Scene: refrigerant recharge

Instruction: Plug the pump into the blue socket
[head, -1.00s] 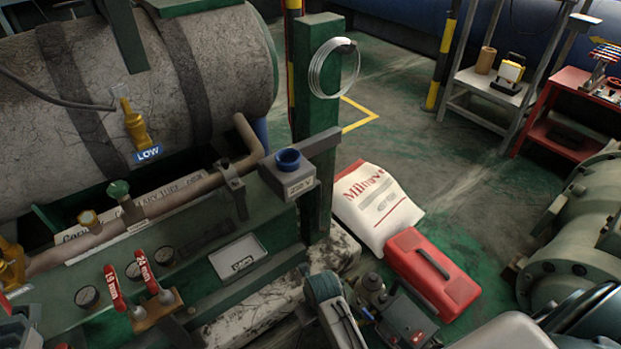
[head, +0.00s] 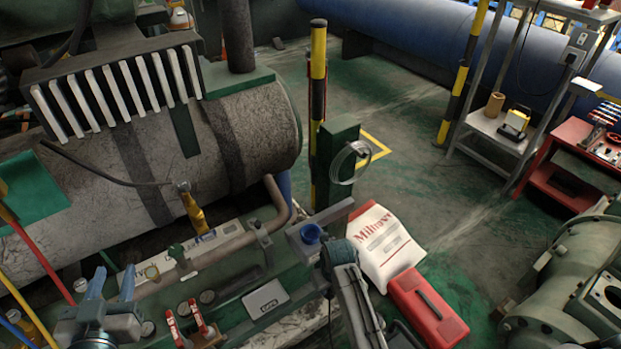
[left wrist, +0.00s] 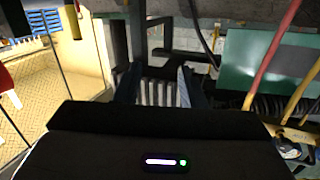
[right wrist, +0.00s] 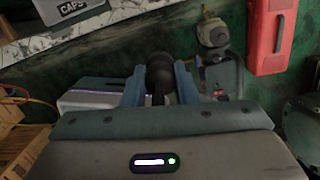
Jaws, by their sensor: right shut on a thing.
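The blue socket (head: 311,233) sits on a grey box on the green rail, in the middle of the head view. My right gripper (right wrist: 158,72) is shut on a black plug (right wrist: 158,62) in the right wrist view. In the head view my right arm stands just right of and below the socket; the plug is hidden there. A grey machine, apparently the pump (right wrist: 213,38), stands on the floor beyond the right gripper in the right wrist view. My left gripper (head: 110,278) is open and empty, above the green skid at lower left.
A red toolbox (head: 428,306) and a white sack (head: 384,245) lie on the floor right of the skid. A green post with a hose coil (head: 350,162) stands behind the socket. Red-handled valves (head: 186,324) stand near my left gripper.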

